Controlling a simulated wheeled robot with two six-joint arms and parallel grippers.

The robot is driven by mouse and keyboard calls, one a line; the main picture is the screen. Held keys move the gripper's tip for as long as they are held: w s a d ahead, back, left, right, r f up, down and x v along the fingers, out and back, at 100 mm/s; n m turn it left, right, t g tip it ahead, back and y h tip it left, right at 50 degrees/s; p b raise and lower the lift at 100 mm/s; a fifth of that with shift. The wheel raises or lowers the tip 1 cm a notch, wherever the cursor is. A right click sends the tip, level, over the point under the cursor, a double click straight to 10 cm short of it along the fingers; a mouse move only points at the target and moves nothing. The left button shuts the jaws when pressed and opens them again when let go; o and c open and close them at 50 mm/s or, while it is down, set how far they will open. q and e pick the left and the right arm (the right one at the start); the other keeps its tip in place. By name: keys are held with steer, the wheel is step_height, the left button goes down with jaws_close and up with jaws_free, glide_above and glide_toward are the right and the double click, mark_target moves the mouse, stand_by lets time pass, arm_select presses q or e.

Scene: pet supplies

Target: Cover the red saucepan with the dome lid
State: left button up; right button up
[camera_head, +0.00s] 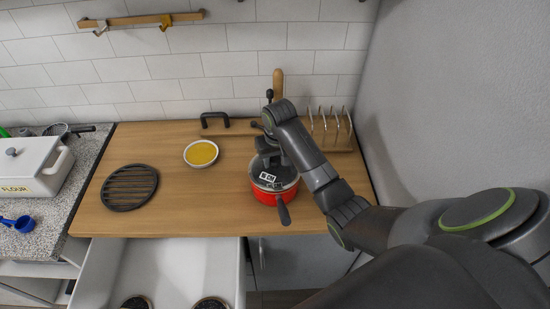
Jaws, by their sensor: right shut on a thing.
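The red saucepan (266,198) stands on the wooden counter right of centre, its dark handle (284,212) pointing toward the front edge. The grey dome lid (288,181) is over the saucepan's mouth. My right gripper (268,163) comes down from above and is shut on the lid's top; the grip point itself is partly hidden by the gripper. Whether the lid touches the rim all round cannot be told from this angle. My left gripper is not in view.
A white dish with yellow contents (201,153) and a round black trivet (130,187) lie to the left. A wire rack (333,128) stands behind at the right, near the wall. A white flour box (36,166) is far left. The counter between dish and saucepan is clear.

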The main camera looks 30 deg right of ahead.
steer(key=shift+f, duration=0.4)
stand_by(0.8)
steer(key=o, duration=1.3)
